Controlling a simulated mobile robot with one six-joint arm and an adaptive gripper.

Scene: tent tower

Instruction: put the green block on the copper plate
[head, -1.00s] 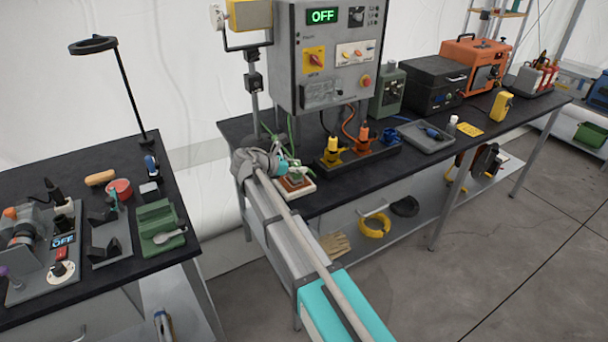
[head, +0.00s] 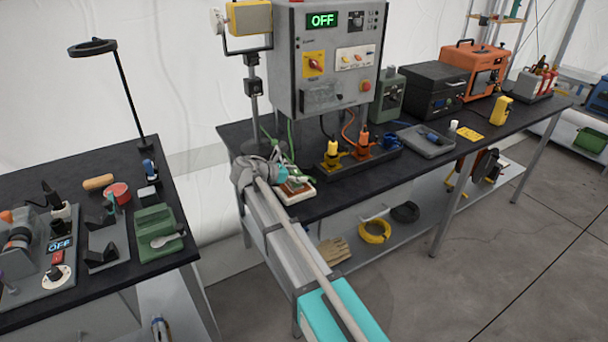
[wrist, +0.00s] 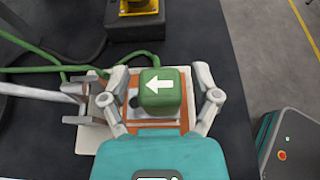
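The green block (wrist: 160,92) has a white arrow on its top face, pointing left in the wrist view. It sits over the copper plate (wrist: 184,118), whose orange-brown surface shows around it on a pale base. My gripper (wrist: 163,82) is above them, its two grey fingers spread on either side of the block with gaps on both sides. In the head view the copper plate (head: 294,188) is at the near left corner of the long bench, with my gripper (head: 288,171) just above it. The block is small and partly hidden there.
Green hoses (wrist: 60,70) run beside the pale base, and a grey clamp-like part (wrist: 90,103) is at its left. A rack with yellow and orange connectors (head: 348,155) stands behind. A control box (head: 325,60) hangs above. A second bench (head: 95,160) is at the left.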

